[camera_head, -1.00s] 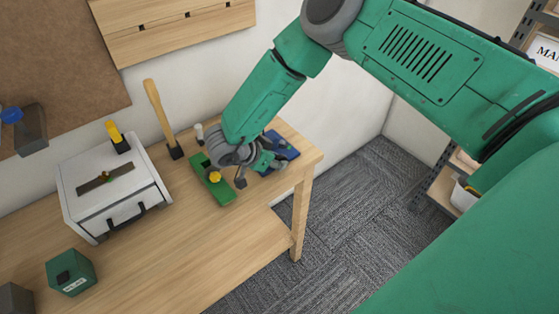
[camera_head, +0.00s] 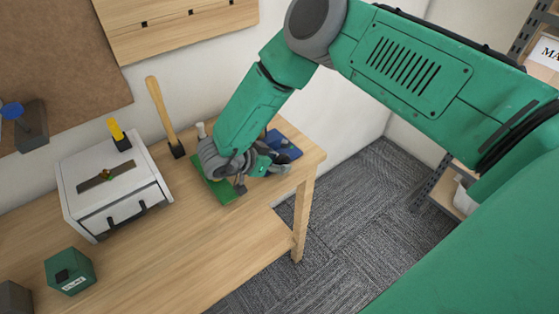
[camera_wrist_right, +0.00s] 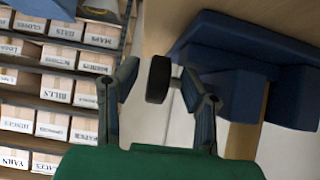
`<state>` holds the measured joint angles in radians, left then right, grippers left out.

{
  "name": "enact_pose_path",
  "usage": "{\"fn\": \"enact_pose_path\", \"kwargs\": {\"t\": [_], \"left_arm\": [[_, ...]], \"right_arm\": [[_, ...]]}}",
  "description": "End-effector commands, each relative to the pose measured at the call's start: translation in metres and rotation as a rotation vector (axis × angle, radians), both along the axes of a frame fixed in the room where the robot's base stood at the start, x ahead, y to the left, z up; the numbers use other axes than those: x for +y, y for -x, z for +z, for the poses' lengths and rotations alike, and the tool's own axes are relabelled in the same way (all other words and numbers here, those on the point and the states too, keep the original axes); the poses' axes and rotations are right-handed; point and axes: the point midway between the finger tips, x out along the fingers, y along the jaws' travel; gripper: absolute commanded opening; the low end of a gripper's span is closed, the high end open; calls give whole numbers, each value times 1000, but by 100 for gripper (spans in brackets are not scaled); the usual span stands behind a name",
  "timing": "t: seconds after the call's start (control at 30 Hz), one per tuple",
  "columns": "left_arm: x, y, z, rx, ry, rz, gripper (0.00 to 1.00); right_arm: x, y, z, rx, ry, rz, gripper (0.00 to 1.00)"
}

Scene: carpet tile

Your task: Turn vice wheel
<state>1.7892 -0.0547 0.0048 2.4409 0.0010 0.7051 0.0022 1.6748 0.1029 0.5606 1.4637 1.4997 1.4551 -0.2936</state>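The blue vice (camera_head: 284,146) stands on the far right end of the wooden workbench, partly hidden by my right arm. My right gripper (camera_head: 265,167) is beside the vice in the head view. In the wrist view the gripper (camera_wrist_right: 160,88) is open, with the wheel between its fingertips. The wheel is close to both fingertips; I cannot tell whether either touches it. My left gripper is not in view.
A green plate (camera_head: 224,192) lies under my right wrist. A wooden-handled hammer (camera_head: 163,115), a white box (camera_head: 115,190) and a green cube (camera_head: 70,270) stand further left on the workbench (camera_head: 200,255). Shelves with labelled boxes (camera_wrist_right: 62,86) show in the wrist view.

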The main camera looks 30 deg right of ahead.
Motion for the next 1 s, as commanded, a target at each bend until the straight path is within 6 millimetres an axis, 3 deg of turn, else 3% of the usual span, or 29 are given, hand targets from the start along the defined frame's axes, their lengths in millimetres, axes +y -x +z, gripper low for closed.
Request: {"fn": "enact_pose_path", "kwargs": {"t": [0.37, 0.8, 1.0], "left_arm": [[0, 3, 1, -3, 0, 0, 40], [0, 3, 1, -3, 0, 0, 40], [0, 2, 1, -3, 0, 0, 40]], "right_arm": [[5, 0, 8, -3, 3, -1, 36], [76, 4, 59, -2, 3, 0, 36], [92, 5, 71, 1, 2, 0, 36]]}}
